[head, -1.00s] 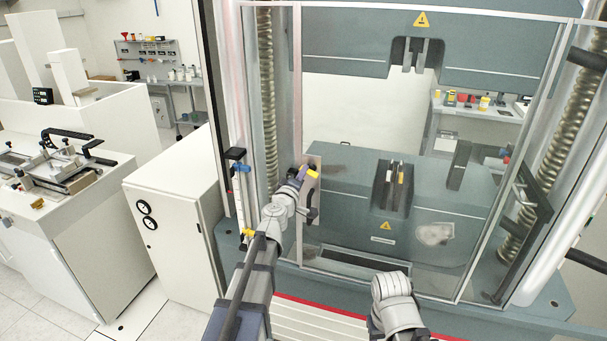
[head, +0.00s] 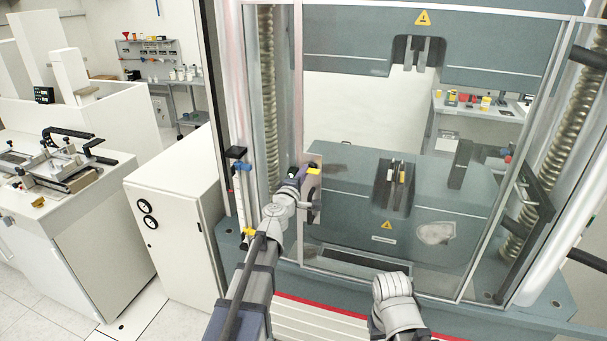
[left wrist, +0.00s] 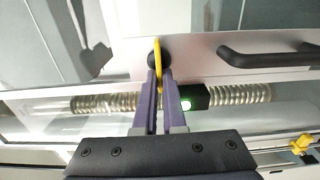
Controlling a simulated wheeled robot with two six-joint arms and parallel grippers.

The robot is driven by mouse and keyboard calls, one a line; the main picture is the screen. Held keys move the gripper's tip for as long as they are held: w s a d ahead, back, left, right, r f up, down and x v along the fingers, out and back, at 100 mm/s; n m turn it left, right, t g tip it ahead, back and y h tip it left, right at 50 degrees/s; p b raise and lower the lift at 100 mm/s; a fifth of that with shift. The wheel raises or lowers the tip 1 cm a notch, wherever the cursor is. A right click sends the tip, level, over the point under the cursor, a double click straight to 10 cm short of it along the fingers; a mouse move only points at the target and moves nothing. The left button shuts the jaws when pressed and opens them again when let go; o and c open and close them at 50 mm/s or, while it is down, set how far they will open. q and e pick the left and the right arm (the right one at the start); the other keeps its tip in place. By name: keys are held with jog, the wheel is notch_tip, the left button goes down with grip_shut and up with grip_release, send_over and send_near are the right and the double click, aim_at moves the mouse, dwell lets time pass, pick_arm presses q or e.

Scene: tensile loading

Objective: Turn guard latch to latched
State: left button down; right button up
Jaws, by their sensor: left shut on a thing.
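The guard latch is a yellow lever (head: 314,171) on a pale metal plate at the left edge of the clear guard door (head: 350,200). In the left wrist view the yellow lever (left wrist: 158,62) points away along the line of my fingers, beside a round black hub (left wrist: 152,58). My left gripper (head: 303,171) is at the lever, and in the left wrist view its purple fingers (left wrist: 159,78) are closed on the lever's near end.
A black bar handle (left wrist: 265,56) is beside the latch in the left wrist view. The frame's post and a white cabinet (head: 170,220) stand left of my left arm.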

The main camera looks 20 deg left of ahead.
pick_arm(q)
jog(key=c, duration=1)
grip_release()
jog(key=s, duration=0.8)
jog(key=shift+a, duration=0.15)
jog(key=shift+w, duration=0.1)
